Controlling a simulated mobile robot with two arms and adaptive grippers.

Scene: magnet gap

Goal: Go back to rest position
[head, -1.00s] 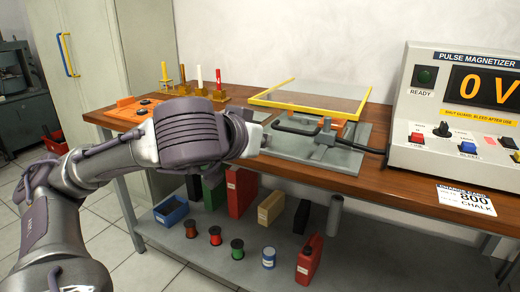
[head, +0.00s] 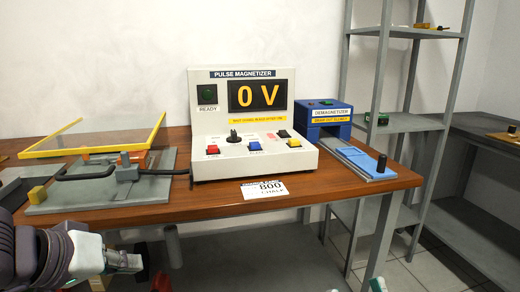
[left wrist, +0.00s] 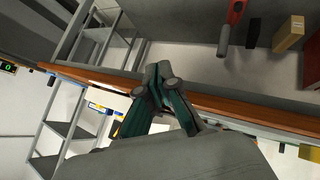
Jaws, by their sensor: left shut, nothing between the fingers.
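My left gripper (head: 125,262) is at the lower left of the head view, in front of the bench's front edge and below its top. It is shut and empty. In the left wrist view its dark green fingers (left wrist: 160,82) meet at the tips, with the wooden bench edge (left wrist: 215,104) behind them.
The bench (head: 225,208) carries a clamp fixture (head: 105,190), a yellow-framed clear guard (head: 95,140), the pulse magnetizer (head: 210,150) and the blue demagnetizer (head: 328,122). A grey shelf rack (head: 408,123) stands to the right. Floor (head: 415,270) shows clear at lower right.

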